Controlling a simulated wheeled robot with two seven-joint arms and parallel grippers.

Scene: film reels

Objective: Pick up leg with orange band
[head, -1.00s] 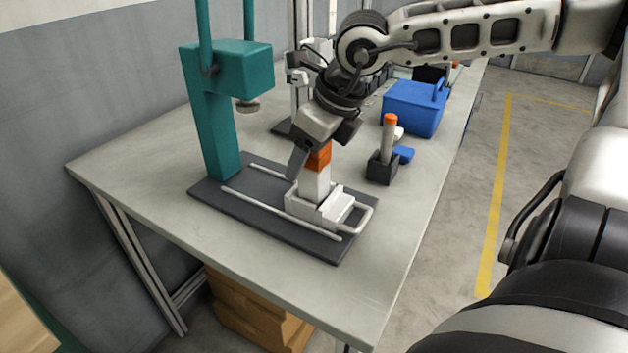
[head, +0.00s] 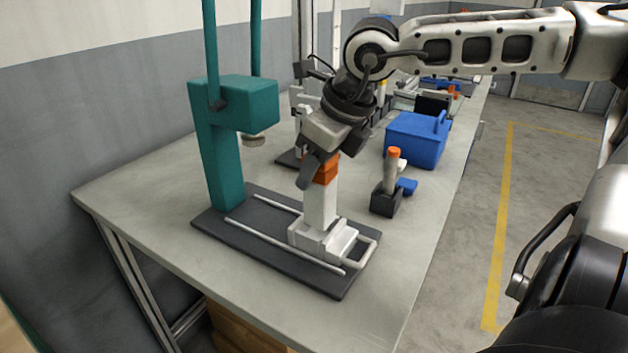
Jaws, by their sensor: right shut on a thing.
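The leg with the orange band (head: 320,205) is a white upright post with an orange band near its top. It stands at the white sliding fixture (head: 325,243) on the dark base plate. My right gripper (head: 318,172) comes down from above and is shut on the leg at the orange band. The gripper hides the leg's top. I cannot tell whether the leg's lower end is clear of the fixture. My left gripper is not in view.
A teal press (head: 215,150) stands left of the fixture on the grey table (head: 150,200). A dark holder (head: 385,201) with an orange-topped post and a blue bin (head: 417,140) are to the right. The table's front is clear.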

